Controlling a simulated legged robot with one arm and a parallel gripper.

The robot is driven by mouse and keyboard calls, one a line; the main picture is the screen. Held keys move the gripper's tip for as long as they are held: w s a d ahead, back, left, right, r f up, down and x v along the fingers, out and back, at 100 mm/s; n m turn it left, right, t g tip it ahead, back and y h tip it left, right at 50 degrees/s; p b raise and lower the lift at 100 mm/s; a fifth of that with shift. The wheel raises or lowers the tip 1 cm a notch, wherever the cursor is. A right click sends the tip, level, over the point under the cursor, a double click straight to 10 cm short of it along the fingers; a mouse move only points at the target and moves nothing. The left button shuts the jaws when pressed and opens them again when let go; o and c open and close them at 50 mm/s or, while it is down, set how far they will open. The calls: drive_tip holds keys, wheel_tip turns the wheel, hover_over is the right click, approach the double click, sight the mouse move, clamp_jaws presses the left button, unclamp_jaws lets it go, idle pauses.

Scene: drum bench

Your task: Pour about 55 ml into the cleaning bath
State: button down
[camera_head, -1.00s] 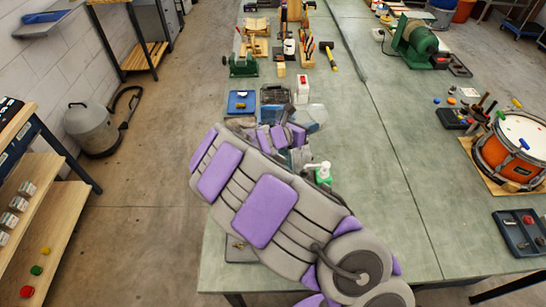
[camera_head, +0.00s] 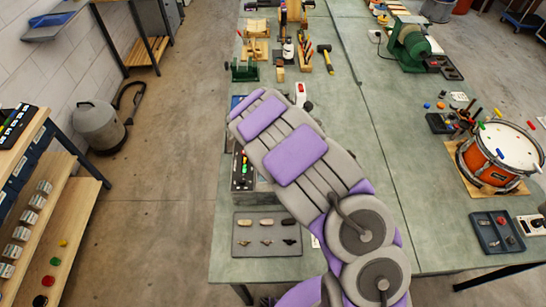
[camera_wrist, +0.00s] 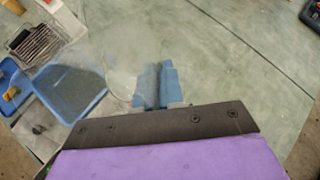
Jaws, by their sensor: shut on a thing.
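In the wrist view the blue fingertips of my gripper (camera_wrist: 153,86) are close together. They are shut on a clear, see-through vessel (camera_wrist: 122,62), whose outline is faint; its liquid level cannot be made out. A blue container (camera_wrist: 72,97), seemingly the cleaning bath, is left of the fingers, with the vessel to its upper right. I cannot tell how far the vessel is above the bench. In the head view my arm hides the gripper, the vessel and the bath.
A wire basket (camera_wrist: 42,42) and a small blue tray (camera_wrist: 12,95) stand near the bath. In the head view a grey tray of small parts (camera_head: 267,248) lies at the bench's near edge. An orange drum (camera_head: 503,150) is at right. The bench middle (camera_head: 375,180) is clear.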

drive_tip(key=shift+r+y+p, duration=0.15)
drive_tip(key=shift+y+p, duration=0.15)
drive_tip(key=shift+p, duration=0.85)
drive_tip(key=shift+f, duration=0.2)
drive_tip(key=shift+d+r+g+p, duration=0.15)
drive_tip(key=shift+g+p, duration=0.25)
drive_tip(key=shift+p, duration=0.75)
drive_tip(key=y+p, duration=0.1)
drive_tip(key=p, duration=0.3)
drive_tip(key=shift+w+d+r+g, duration=0.1)
drive_tip(key=shift+w+d+g, duration=0.1)
drive_tip(key=shift+g, duration=0.1)
drive_tip(key=y+p, duration=0.1)
drive_tip(key=p, duration=0.2)
drive_tip(key=shift+w+d+p, duration=0.1)
drive_tip(key=shift+w+p, duration=0.1)
drive_tip(key=shift+p, duration=0.15)
drive_tip(key=p, duration=0.2)
drive_tip(key=shift+d+g+y+p, duration=0.25)
drive_tip(key=shift+g+y+p, duration=0.05)
drive_tip(key=shift+g, duration=0.1)
drive_tip(key=shift+w, duration=0.15)
drive_tip(key=shift+w+d+y, duration=0.15)
drive_tip(key=shift+d+y, duration=0.1)
drive_tip(key=shift+y, duration=0.15)
drive_tip(key=shift+w+d+g, duration=0.1)
drive_tip(key=shift+w+g, duration=0.05)
drive_tip(key=shift+g, duration=0.15)
